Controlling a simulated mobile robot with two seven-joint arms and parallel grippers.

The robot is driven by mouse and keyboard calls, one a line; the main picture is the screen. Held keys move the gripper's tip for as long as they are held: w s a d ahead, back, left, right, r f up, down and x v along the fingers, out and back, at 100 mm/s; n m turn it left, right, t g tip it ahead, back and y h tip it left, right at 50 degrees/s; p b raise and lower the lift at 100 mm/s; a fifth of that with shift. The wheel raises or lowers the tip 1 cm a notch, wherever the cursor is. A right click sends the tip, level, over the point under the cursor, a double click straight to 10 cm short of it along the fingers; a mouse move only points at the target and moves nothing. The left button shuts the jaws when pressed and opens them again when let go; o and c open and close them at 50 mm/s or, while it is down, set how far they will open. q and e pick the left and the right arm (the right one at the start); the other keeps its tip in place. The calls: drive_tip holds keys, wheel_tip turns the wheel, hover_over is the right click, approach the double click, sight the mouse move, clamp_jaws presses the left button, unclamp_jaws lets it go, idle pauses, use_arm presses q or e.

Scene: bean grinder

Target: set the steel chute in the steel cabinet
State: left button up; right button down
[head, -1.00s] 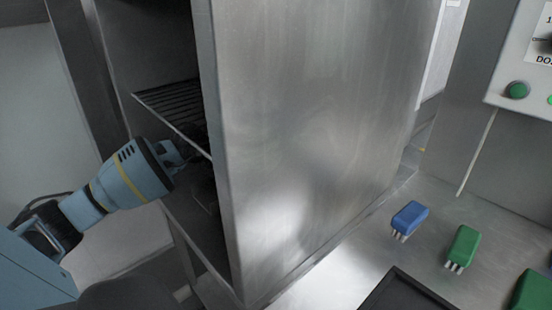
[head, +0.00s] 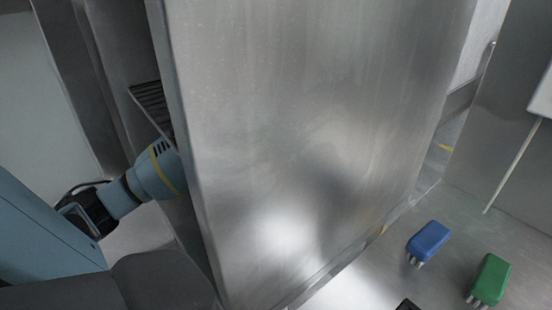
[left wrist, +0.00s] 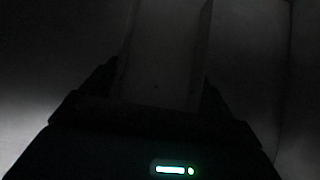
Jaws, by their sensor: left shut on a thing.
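The steel cabinet (head: 310,120) fills the middle of the head view, its broad side wall facing me and its open side at the left. My left arm reaches into that opening; its blue wrist is partly behind the wall's edge, and the fingers are hidden there. In the dark left wrist view my left gripper (left wrist: 160,88) is shut on a pale, channel-shaped piece that looks like the steel chute (left wrist: 165,45). The chute points away from the gripper; its far end is cut off by the picture's top, so whether it touches the cabinet cannot be told. My right gripper is not in view.
A wire shelf (head: 150,104) sits inside the cabinet above my wrist. A blue brush-like block (head: 428,242) and a green one (head: 490,279) lie on the steel counter (head: 395,285) at the right.

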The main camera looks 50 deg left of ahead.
use_arm(q)
drive_tip(key=shift+s+a+r, duration=0.15)
drive_tip(key=shift+s+a, duration=0.1)
drive_tip(key=shift+s, duration=0.45)
drive_tip(key=shift+w+d, duration=0.2)
drive_tip(key=shift+d, duration=0.05)
drive_tip(key=shift+f, duration=0.2)
drive_tip(key=o, duration=1.2)
drive_tip(key=shift+s, duration=0.1)
drive_tip(key=shift+c, duration=0.2)
drive_tip(key=shift+s+a+r, duration=0.1)
drive_tip(key=shift+s+r, duration=0.1)
drive_tip(key=shift+r, duration=0.2)
drive_tip(key=s, duration=0.1)
drive_tip(key=s+r, duration=0.1)
drive_tip(key=shift+s+a+r, duration=0.1)
drive_tip(key=shift+s+r, duration=0.15)
drive_tip(key=shift+s, duration=0.1)
drive_tip(key=shift+s+a+r, duration=0.1)
drive_tip(key=shift+s+a, duration=0.1)
drive_tip(key=shift+s, duration=2.5)
drive_tip(key=shift+s+a, duration=0.15)
drive_tip(key=shift+s, duration=2.55)
